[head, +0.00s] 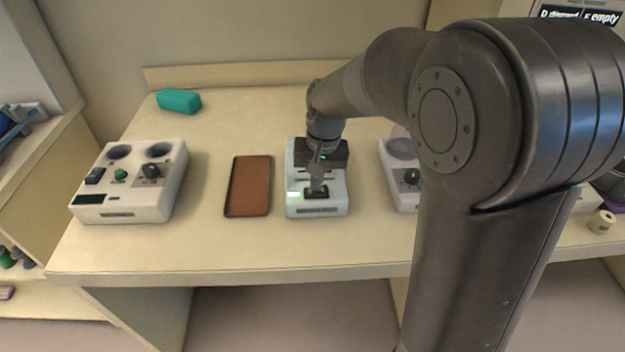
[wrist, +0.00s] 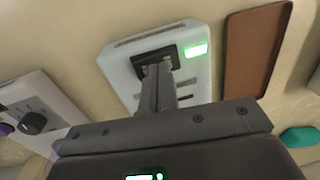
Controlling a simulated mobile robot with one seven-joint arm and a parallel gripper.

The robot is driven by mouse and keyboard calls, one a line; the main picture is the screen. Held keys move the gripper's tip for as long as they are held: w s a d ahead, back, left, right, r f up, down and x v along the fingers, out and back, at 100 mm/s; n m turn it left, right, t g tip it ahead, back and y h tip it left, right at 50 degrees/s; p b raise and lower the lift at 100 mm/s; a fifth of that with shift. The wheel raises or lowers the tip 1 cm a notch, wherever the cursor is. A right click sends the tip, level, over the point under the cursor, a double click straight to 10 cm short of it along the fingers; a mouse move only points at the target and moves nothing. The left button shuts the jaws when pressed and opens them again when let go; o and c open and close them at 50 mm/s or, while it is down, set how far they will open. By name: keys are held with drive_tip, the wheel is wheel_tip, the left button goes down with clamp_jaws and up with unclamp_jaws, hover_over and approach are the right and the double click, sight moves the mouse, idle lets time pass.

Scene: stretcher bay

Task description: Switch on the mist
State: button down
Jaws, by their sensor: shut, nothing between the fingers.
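A small white device (head: 333,207) stands on the bench in the middle of the head view, with a label on its front that is too small to read. On its top are a black switch (head: 308,196) and a lit green light (head: 293,195). The wrist view shows the same device (wrist: 122,72), with the green light (wrist: 195,50) glowing beside the dark switch panel (wrist: 140,62). My gripper (head: 317,188) is shut and empty, pointing down with its tips at the switch. The fingers (wrist: 157,72) cover part of the switch, so its tilt and any contact are unclear.
A brown tray (head: 248,186) lies just left of the device. A larger white box (head: 150,208) with knob and buttons stands further left. Another white unit with a dial (head: 412,178) is at right, partly behind my arm. A teal block (head: 178,101) lies at the back left.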

sight(307, 191)
wheel_tip(307, 191, up, 14)
drive_tip(key=a, duration=0.2)
idle(0.5)
drive_tip(key=shift+a, duration=0.1)
drive_tip(key=s+d+f+t, duration=0.1)
drive_tip(key=s+d+t, duration=0.1)
drive_tip(key=s+d, duration=0.4)
drive_tip(key=s+d+f+t+h, duration=0.1)
drive_tip(key=s+d+t, duration=0.2)
drive_tip(key=s+d, duration=0.4)
drive_tip(key=s, duration=0.7)
drive_tip(key=shift+f+t, duration=0.3)
drive_tip(key=shift+f, duration=0.05)
drive_tip(key=shift+s+d, duration=0.1)
